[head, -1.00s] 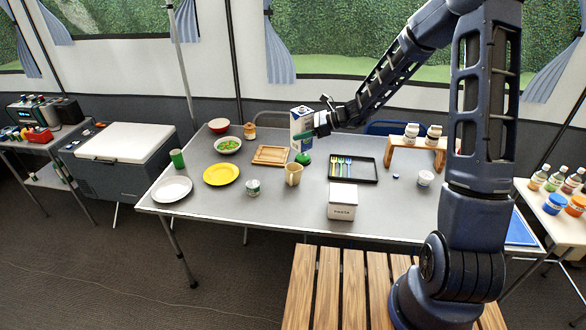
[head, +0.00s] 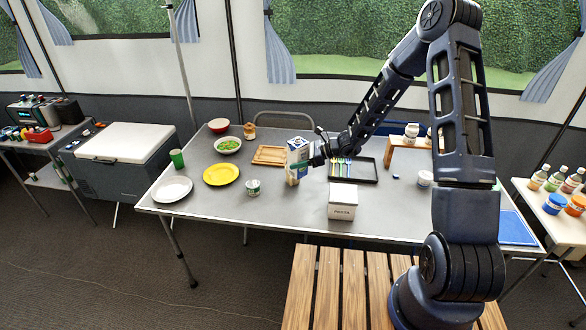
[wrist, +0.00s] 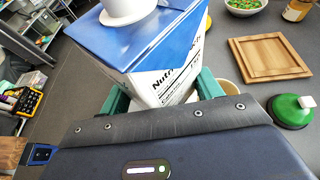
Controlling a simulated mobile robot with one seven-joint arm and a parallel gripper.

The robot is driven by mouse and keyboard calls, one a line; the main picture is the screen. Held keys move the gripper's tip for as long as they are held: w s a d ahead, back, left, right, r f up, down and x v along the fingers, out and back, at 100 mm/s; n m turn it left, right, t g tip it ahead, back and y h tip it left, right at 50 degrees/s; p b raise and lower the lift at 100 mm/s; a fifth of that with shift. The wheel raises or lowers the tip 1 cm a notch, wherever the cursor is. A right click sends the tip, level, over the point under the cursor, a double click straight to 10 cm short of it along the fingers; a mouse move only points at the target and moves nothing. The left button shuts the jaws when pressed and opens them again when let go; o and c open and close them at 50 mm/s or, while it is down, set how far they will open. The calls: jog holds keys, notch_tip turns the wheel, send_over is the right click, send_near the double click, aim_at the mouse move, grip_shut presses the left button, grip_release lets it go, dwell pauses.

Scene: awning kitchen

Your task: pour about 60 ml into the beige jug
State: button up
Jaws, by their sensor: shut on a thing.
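My gripper (head: 300,165) is shut on a blue and white carton (head: 298,146). In the wrist view the carton (wrist: 160,50) sits between the green fingers, its white spout cap (wrist: 128,10) at the top of the picture. In the head view the carton looks close to upright. The beige jug (head: 291,179) stands on the table just below the carton and gripper, mostly covered by them. A sliver of the jug's rim (wrist: 232,86) shows beside the right finger in the wrist view. The jug's inside is hidden, and I see no liquid flowing.
A green-topped item (wrist: 290,110) and a wooden board (wrist: 262,56) lie close by. A white box (head: 342,201) stands at the table's front, a dark cutlery tray (head: 368,172) behind it.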

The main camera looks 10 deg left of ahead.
jog(key=shift+f, duration=2.4)
